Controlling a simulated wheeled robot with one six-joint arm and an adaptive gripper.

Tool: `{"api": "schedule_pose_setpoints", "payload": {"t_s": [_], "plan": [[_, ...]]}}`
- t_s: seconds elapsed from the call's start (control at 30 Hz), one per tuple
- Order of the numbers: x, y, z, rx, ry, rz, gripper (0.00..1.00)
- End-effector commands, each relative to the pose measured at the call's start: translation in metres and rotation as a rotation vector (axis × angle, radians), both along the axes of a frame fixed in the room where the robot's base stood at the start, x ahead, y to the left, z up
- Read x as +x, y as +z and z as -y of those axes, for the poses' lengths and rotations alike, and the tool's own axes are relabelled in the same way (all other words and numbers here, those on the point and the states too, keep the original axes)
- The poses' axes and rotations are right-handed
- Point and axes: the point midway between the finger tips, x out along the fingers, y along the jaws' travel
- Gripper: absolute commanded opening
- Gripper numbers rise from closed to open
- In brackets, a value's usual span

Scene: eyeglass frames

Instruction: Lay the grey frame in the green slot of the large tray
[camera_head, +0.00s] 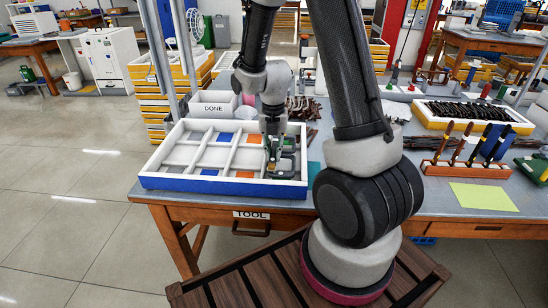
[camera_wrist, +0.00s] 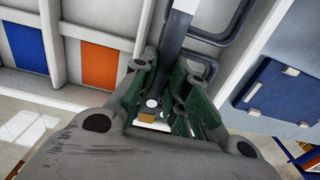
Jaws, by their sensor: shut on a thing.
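The large tray (camera_head: 222,185) is white inside with a blue outer front and several divided slots. Blue and orange slot floors show in the head view; orange (camera_wrist: 99,65) and blue (camera_wrist: 23,46) ones also show at the left of the wrist view. My gripper (camera_head: 273,150) is low over the tray's right-hand column. In the wrist view its green-padded fingers (camera_wrist: 165,105) are closed on the grey frame (camera_wrist: 212,42), whose rounded rims extend beyond the fingertips. The green slot cannot be told apart from the green gripper parts, which cover that part of the tray.
A yellow sheet (camera_head: 483,197), an upright tool rack (camera_head: 465,170) and a yellow-edged bin of dark items (camera_head: 470,127) are to the right. Tray dividers and walls stand close around my gripper.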

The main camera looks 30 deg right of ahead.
Motion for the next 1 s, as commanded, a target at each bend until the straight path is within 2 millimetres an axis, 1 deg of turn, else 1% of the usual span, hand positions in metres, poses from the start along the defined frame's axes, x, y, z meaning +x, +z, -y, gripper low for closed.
{"api": "schedule_pose_setpoints", "payload": {"t_s": [0.03,0.1,0.17,0.53,0.57,0.6,0.67,1.0], "plan": [[-0.001,-0.010,0.000,0.000,0.000,-0.006,0.00],[-0.001,-0.019,0.000,0.000,0.000,-0.004,0.00],[0.000,-0.025,0.000,0.000,-0.001,-0.001,0.00],[0.000,-0.029,0.000,0.000,-0.001,-0.001,0.00],[0.000,-0.029,0.000,0.001,-0.001,-0.001,0.19],[0.000,-0.029,0.000,0.000,-0.001,0.000,0.26],[0.000,-0.029,0.000,0.000,-0.001,0.000,0.37],[0.000,-0.027,0.000,0.000,-0.001,0.001,0.37]]}}
